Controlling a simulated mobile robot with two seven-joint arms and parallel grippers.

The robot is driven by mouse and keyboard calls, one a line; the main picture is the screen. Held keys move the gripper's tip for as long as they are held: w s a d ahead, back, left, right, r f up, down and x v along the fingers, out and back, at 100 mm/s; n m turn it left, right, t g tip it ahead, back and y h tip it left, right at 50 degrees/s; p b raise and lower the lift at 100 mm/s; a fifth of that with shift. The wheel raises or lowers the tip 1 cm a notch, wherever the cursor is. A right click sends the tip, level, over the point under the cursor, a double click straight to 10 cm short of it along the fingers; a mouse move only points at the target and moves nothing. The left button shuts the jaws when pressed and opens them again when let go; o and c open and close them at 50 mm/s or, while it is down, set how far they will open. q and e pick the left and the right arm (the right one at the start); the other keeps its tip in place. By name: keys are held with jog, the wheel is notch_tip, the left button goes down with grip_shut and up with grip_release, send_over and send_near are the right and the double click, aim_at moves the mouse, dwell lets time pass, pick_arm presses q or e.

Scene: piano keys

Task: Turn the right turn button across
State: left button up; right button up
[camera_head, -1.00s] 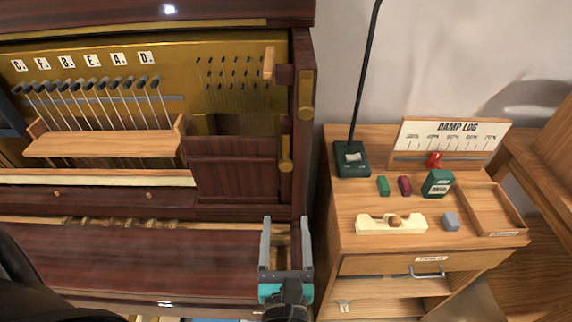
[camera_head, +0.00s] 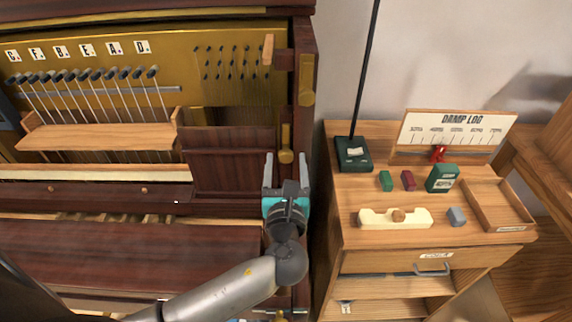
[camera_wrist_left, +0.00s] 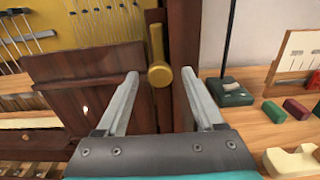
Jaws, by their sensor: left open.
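A brass turn button (camera_head: 286,141) with a round lower end stands upright on the dark post at the right of the reddish-brown panel (camera_head: 228,160). In the left wrist view the turn button (camera_wrist_left: 158,52) is upright, its round end in line between my fingertips. My left gripper (camera_head: 287,160) is open and empty, pointing at the post with a finger to each side of the button's lower end. I cannot tell whether it touches the button. A second brass piece (camera_head: 306,82) is higher on the piano's right edge. My right gripper is not in view.
A wooden cabinet (camera_head: 345,205) stands close to the right, carrying a dark green lamp base (camera_head: 352,153), small blocks, a cream holder (camera_head: 378,218) and a damp log board (camera_head: 458,130). A wooden shelf (camera_head: 95,138) and tuning pins are to the left.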

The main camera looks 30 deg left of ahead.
pick_arm(q)
jog(key=shift+c, duration=0.2)
grip_shut()
dwell(0.3)
